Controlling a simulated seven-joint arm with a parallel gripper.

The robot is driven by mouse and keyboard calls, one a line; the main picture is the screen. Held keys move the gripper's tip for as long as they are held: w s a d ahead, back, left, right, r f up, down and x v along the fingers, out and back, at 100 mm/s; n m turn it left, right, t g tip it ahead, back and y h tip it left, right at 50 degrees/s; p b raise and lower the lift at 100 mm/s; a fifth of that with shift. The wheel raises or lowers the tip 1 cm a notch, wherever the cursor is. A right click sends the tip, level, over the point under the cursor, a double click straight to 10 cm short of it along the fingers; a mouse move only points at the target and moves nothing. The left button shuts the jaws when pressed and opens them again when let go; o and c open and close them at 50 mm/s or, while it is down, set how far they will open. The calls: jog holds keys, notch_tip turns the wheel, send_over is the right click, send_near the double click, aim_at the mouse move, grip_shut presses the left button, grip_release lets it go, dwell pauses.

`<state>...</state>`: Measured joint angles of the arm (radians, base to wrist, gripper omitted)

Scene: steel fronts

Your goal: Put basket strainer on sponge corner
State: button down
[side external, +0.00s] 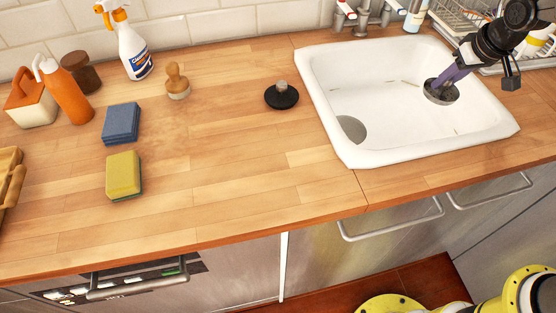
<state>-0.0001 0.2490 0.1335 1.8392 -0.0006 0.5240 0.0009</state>
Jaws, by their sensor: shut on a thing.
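My gripper (458,72) reaches down over the right part of the white sink (390,140). Its purple fingers are shut on the basket strainer (441,93), a round dark metal piece in the sink basin. I cannot tell whether the strainer touches the basin floor. The yellow sponge (124,173) with a green underside lies on the wooden counter at the left. A blue sponge (121,122) lies just behind it. Both sponges are far to the left of my gripper, and their tops are bare.
A black stopper (281,95) stands on the counter left of the sink. A faucet (367,18) and a dish rack (462,20) are behind the sink.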

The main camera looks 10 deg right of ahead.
notch_tip(320, 180, up, 13)
jog(key=s+a+n+g+y, duration=0.1)
jog(key=s+a+n, duration=0.2)
jog(key=s+a, duration=0.5)
jog(key=s+a+n+y, duration=0.1)
jog(key=s+a+n, duration=0.3)
jog(key=a, duration=0.7)
jog(key=s+a+n+g+y, duration=0.1)
jog(key=s+a+n+y, duration=0.15)
jog(key=s+a, duration=0.6)
jog(key=shift+h, duration=0.55)
jog(key=w+a+f, duration=0.3)
jog(key=f, duration=0.1)
jog(key=w+a+f, duration=0.4)
jog(key=f, duration=0.1)
jog(key=w+a+f, duration=0.3)
jog(key=f, duration=0.1)
jog(key=shift+w+a+f, duration=0.2)
jog(key=shift+w+f, duration=0.05)
jog(key=shift+f, duration=0.15)
jog(key=shift+w+a+f, duration=0.35)
jog(key=shift+a+f, duration=0.05)
jog(key=shift+f, duration=0.2)
jog(key=shift+w+a+f, duration=0.1)
jog(key=shift+f, duration=1.6)
